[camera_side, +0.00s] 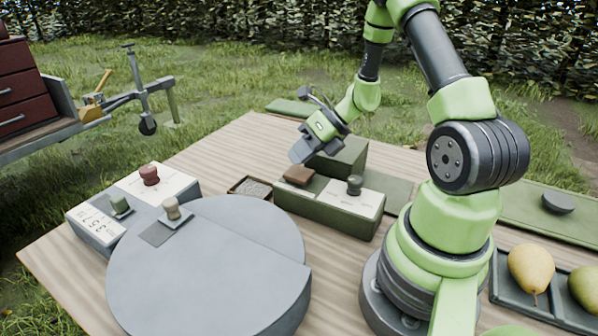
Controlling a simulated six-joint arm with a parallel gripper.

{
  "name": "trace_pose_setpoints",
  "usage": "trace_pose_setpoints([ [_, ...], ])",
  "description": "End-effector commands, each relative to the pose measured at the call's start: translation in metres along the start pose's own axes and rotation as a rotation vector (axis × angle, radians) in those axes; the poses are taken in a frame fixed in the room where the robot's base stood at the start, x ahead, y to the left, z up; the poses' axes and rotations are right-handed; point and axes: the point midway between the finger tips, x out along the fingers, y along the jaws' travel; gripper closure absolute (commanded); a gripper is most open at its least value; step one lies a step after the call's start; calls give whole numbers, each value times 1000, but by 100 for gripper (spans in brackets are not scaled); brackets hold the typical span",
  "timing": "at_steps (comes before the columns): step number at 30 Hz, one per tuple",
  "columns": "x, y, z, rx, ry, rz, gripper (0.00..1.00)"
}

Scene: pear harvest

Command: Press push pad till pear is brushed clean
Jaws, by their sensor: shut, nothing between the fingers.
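My gripper (301,153) is shut and empty, pointing down and to the left. Its tips appear just above a brown pad (299,175) on a long green box (325,211); I cannot tell whether they touch it. The box also has a white panel with a dark knob (354,185). A green block (340,158) stands behind it, partly hidden by my gripper. A yellow pear (531,268) lies in a dark tray (512,297) at the right, beside a greener pear (585,288). No pear is visible at the pad. Which part is the push pad is not clear.
A small gravel tray (250,187) lies left of the green box. Bare wood shows at the back left.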

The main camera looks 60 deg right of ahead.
Motion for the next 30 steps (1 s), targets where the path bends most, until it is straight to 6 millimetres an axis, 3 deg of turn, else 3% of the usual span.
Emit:
trace_pose_setpoints([
  [30, 9, -6, -6, 0, 0, 1, 100],
])
